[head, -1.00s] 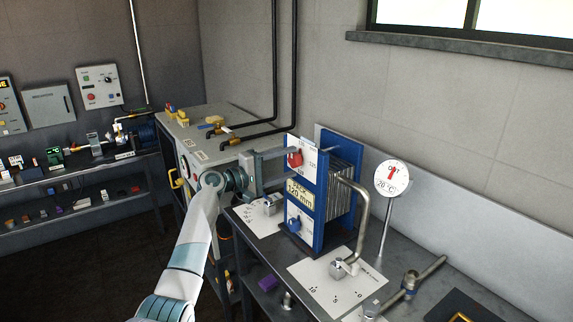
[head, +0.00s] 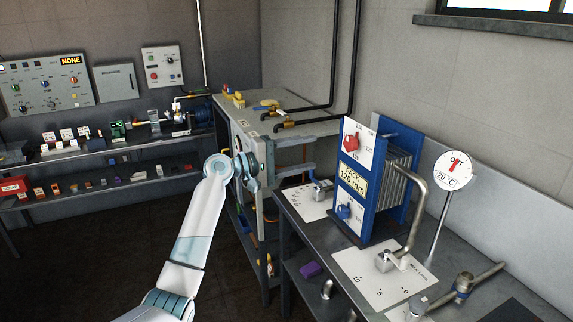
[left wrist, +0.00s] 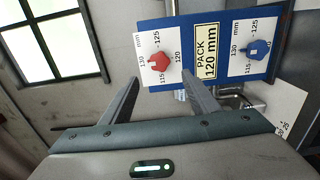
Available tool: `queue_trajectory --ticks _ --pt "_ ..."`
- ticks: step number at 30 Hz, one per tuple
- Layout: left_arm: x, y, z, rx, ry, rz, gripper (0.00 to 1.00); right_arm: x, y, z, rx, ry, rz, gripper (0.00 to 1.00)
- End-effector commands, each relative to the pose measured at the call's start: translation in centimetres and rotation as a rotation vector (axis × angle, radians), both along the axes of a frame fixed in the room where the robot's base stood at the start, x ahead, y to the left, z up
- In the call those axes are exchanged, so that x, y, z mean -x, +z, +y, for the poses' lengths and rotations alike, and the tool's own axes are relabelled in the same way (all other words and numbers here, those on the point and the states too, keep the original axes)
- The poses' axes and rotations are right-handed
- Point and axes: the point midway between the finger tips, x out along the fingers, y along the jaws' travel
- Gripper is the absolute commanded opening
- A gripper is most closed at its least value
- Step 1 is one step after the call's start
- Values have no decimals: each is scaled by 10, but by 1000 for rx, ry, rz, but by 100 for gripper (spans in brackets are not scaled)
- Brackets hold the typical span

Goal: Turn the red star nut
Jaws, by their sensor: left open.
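The red star nut (head: 351,143) sits on the upper white scale plate of the blue plate pack, and it also shows in the left wrist view (left wrist: 160,62). The scale around it reads from 115 to 130 mm. My left gripper (head: 326,148) is open and empty, in front of and a little left of the nut in the head view. In the left wrist view its fingertips (left wrist: 160,80) are spread on either side of the nut's line, and the nut shows just beyond them. No contact is visible. My right gripper is in neither view.
A blue star nut (head: 343,211) sits lower on the pack, below the yellow "PACK 120 mm" label (head: 353,177). A bent pipe (head: 417,205) and a dial on a post (head: 454,170) stand to the right. A grey cabinet (head: 290,115) is behind my arm.

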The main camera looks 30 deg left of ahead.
Motion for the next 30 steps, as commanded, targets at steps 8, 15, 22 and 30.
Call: queue_trajectory --ticks 8,15,22,30 --pt "33 -2 27 0 1 0 55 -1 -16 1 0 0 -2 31" --pt "43 -1 33 1 0 1 55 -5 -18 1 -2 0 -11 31" --pt "43 0 33 1 0 1 55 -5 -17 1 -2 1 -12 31" --pt "42 -1 33 1 0 1 55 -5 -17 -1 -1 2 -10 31"
